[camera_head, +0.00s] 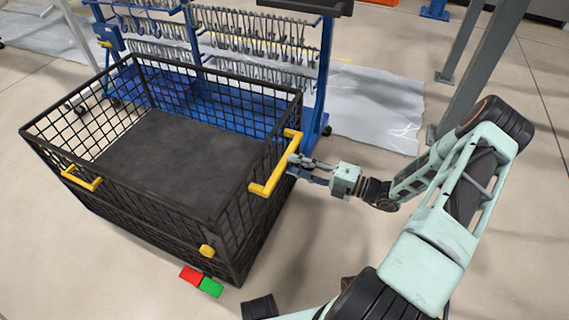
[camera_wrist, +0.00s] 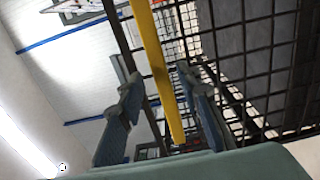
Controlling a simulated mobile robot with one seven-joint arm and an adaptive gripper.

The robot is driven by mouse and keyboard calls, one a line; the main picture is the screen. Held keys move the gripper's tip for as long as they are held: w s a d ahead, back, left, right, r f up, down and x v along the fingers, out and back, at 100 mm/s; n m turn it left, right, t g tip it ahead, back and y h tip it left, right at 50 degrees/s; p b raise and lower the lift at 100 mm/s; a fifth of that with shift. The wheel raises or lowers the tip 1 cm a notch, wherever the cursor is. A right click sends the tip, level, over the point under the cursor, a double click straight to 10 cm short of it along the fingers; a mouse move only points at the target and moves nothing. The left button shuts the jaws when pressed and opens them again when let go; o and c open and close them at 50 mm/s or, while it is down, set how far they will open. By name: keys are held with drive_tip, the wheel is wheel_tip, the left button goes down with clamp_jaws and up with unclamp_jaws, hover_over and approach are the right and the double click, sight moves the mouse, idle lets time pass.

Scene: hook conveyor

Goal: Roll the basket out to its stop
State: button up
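The basket (camera_head: 215,233) is a large black wire-mesh box with a bare dark floor, standing at the left of the head view. A yellow handle (camera_head: 284,164) sticks out from its right side. My gripper (camera_head: 296,166) is at this handle, reaching in from the right. In the wrist view the yellow bar (camera_wrist: 156,70) runs between my two fingers (camera_wrist: 160,108), nearer the right one. The fingers stand apart, with a clear gap between the bar and the left finger. A second yellow handle (camera_head: 82,178) is on the basket's left front side.
A yellow knob (camera_head: 207,250) sits low on the basket's front corner. A red block (camera_head: 191,274) and a green block (camera_head: 211,287) lie side by side on the floor below it. A blue rack (camera_head: 322,75) with rows of metal hooks stands behind. Grey posts (camera_head: 485,65) rise at the right.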

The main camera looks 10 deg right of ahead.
sight(287, 163)
drive_tip(key=shift+b+x, duration=0.3)
drive_tip(key=shift+x, duration=1.7)
drive_tip(key=shift+c, duration=0.7)
clamp_jaws()
